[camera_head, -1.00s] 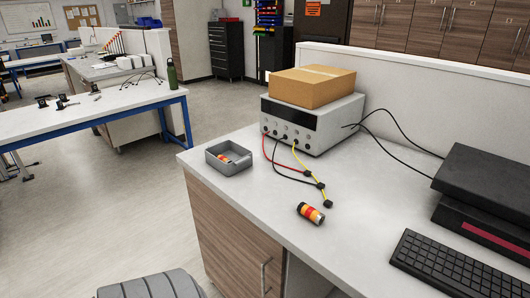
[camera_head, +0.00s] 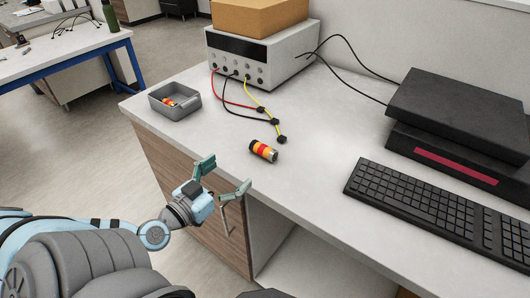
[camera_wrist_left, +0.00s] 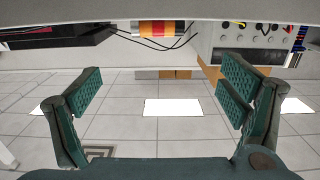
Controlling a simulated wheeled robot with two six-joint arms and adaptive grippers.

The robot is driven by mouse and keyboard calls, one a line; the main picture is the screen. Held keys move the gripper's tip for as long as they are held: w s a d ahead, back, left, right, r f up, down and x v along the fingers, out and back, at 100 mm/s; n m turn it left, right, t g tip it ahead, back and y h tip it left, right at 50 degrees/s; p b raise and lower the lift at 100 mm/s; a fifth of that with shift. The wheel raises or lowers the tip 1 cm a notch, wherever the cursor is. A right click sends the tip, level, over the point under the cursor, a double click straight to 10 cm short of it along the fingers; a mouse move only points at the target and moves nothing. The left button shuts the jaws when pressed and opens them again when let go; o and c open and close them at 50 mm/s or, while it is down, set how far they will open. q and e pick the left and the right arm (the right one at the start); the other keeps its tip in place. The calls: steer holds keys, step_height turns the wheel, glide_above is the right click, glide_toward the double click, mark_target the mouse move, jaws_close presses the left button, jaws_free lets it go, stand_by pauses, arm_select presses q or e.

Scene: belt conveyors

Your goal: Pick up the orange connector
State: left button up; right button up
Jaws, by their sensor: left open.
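The orange connector (camera_head: 263,151), a short cylinder with orange, yellow and red bands and dark ends, lies on its side on the white worktop (camera_head: 310,185) near its front edge. It also shows at the top of the left wrist view (camera_wrist_left: 158,29), where the scene appears upside down. My left gripper (camera_head: 223,178) is open and empty, in front of the worktop edge and short of the connector. Its two green finger pads (camera_wrist_left: 162,75) are spread wide in the wrist view. My right gripper is not in view.
A grey tray (camera_head: 185,112) with a small orange item stands left. A power supply (camera_head: 275,62) bears a cardboard box (camera_head: 258,15); its red, black and yellow leads end behind the connector. A keyboard (camera_head: 430,210) and black device (camera_head: 460,108) are at right.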

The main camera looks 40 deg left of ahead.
mark_target(260, 151)
arm_select(q)
steer(key=w, duration=0.2)
steer(key=w+b, duration=0.1)
steer(key=w, duration=0.2)
steer(key=w+f+b, duration=0.1)
steer(key=w, duration=0.1)
steer(key=shift+w+a, duration=0.15)
steer(key=shift+a, duration=0.25)
steer(key=shift+w, duration=0.35)
steer(key=w+p, duration=0.1)
steer(key=w, duration=0.1)
steer(key=w+d+p, duration=0.1)
steer(key=w, duration=0.1)
steer(key=shift+w, duration=0.45)
steer(key=shift+f, duration=0.2)
steer(key=shift+c, duration=0.4)
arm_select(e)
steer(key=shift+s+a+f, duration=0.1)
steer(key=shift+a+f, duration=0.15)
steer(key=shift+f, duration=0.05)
arm_select(q)
steer(key=shift+s, duration=0.1)
steer(key=c, duration=1.2)
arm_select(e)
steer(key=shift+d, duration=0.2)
